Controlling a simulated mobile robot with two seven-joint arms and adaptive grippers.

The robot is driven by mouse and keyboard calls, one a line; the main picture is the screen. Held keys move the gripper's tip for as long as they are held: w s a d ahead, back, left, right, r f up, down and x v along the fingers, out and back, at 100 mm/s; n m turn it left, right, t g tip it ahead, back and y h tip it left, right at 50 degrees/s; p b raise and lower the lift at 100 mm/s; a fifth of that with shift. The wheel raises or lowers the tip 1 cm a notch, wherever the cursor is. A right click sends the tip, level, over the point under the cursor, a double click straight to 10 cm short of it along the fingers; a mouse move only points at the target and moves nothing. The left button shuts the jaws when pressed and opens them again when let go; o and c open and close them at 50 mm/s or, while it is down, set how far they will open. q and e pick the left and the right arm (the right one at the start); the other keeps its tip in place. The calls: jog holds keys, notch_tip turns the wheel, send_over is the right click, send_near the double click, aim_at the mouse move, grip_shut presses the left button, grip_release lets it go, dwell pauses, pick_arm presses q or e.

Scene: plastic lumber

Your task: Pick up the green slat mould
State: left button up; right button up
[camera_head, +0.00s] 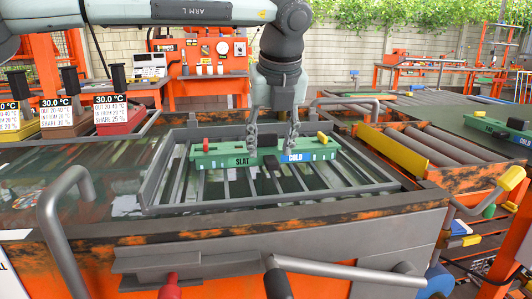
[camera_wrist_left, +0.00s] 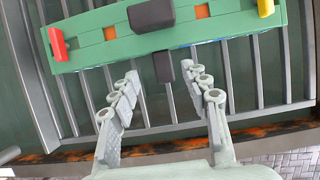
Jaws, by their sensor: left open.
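The green slat mould (camera_head: 225,158) lies across the bars of a grey rack in the middle of the head view. Its front edge reads "SLAT" and "COLD". Red and yellow tabs sit near its ends and a dark block at its middle. It also shows across the top of the left wrist view (camera_wrist_left: 187,33). My left gripper (camera_head: 272,132) points down over the mould, fingers apart. In the wrist view the open fingers (camera_wrist_left: 163,85) are empty, with a dark tab of the mould between and beyond their tips. I cannot tell the exact height gap. My right gripper is not in view.
The grey rack (camera_head: 150,190) has raised side rails and sits in a dark tank with worn orange edges. Grey pipe handles (camera_head: 60,225) stand in front. Temperature-labelled blocks (camera_head: 120,110) stand at the left. A roller conveyor (camera_head: 430,145) and another green mould (camera_head: 495,126) are at the right.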

aim_at(271, 158)
pick_arm(q)
jog(key=x, duration=0.3)
jog(key=shift+w+d+f, duration=0.15)
jog(key=shift+w+f, duration=0.05)
jog(key=shift+w, duration=0.1)
grip_shut()
jog(key=shift+r, duration=0.2)
